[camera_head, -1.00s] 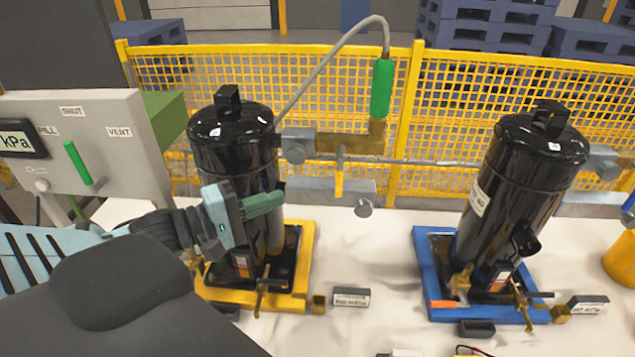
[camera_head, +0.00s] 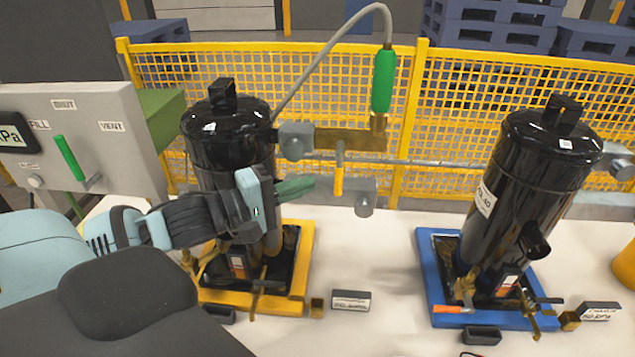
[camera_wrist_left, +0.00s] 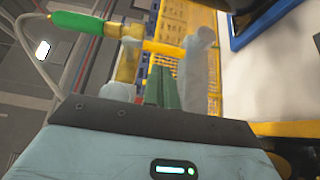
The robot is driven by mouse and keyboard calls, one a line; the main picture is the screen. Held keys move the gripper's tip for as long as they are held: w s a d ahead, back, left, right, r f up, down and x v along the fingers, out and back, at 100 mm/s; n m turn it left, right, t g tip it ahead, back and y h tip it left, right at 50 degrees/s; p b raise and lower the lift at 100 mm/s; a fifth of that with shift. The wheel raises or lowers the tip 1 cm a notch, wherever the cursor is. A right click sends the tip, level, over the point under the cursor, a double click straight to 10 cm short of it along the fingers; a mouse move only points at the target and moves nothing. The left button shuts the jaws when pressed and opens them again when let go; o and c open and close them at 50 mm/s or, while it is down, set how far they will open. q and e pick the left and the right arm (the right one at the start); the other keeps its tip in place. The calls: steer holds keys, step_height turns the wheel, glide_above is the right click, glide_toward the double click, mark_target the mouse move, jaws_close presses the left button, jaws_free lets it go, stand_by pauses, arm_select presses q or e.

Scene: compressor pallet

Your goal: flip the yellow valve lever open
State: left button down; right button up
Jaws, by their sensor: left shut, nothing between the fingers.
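In the left wrist view the lever (camera_wrist_left: 164,49) lies just beyond my fingertips. My left gripper (camera_head: 312,184) has green fingers that are shut and empty. The fingertips point right, with a small gap in the picture to the left of the lever's lower part. Depth between them is hard to judge. In the left wrist view the fingers of my left gripper (camera_wrist_left: 162,70) point up toward the lever. My right gripper is not in view.
The black left compressor (camera_head: 228,150) stands on a yellow tray (camera_head: 307,250), behind my left gripper. A green-handled hose fitting (camera_head: 383,80) rises from the valve's right end. A grey panel (camera_head: 110,150) stands at left.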

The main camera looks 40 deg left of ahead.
mark_target(339, 168)
arm_select(q)
steer(key=shift+x, duration=1.6)
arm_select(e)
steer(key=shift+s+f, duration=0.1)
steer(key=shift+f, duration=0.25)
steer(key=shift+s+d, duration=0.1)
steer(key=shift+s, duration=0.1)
arm_select(q)
steer(key=shift+f, duration=0.1)
steer(key=shift+w+d+f+n, duration=0.1)
steer(key=shift+n, duration=0.2)
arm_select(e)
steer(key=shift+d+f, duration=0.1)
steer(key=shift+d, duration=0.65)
arm_select(q)
steer(key=shift+t, duration=0.3)
